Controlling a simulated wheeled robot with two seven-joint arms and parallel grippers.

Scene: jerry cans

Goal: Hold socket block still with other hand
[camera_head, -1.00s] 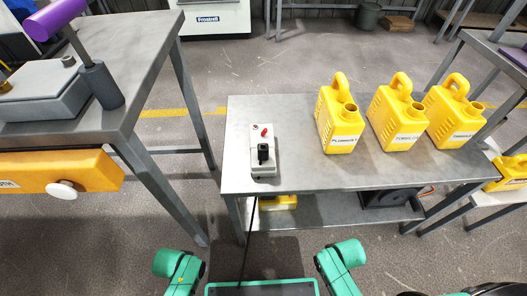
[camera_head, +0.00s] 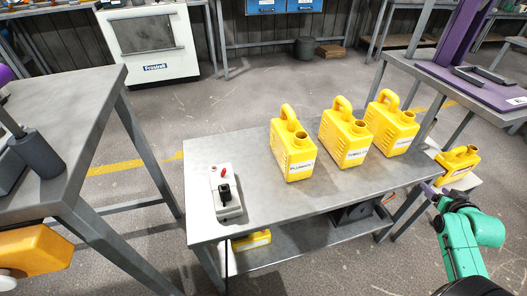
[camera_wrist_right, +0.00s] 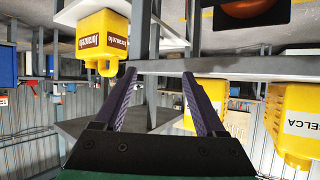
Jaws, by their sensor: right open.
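The white socket block (camera_head: 229,207) lies on the near left part of the grey metal table (camera_head: 245,240). It has a red switch and a black plug in it, with a dark cable below the table edge. My right gripper (camera_head: 431,190) is at the table's right end, well away from the socket block. It is open and empty, and its two dark purple fingers stand apart in the right wrist view (camera_wrist_right: 160,76). The socket block does not show in the right wrist view. My left gripper is out of view.
Three yellow jerry cans (camera_head: 294,155) stand in a row along the table's far side. Another yellow can (camera_head: 458,165) stands on a lower surface beyond the right end, near my right gripper. The tabletop between socket block and right edge is clear.

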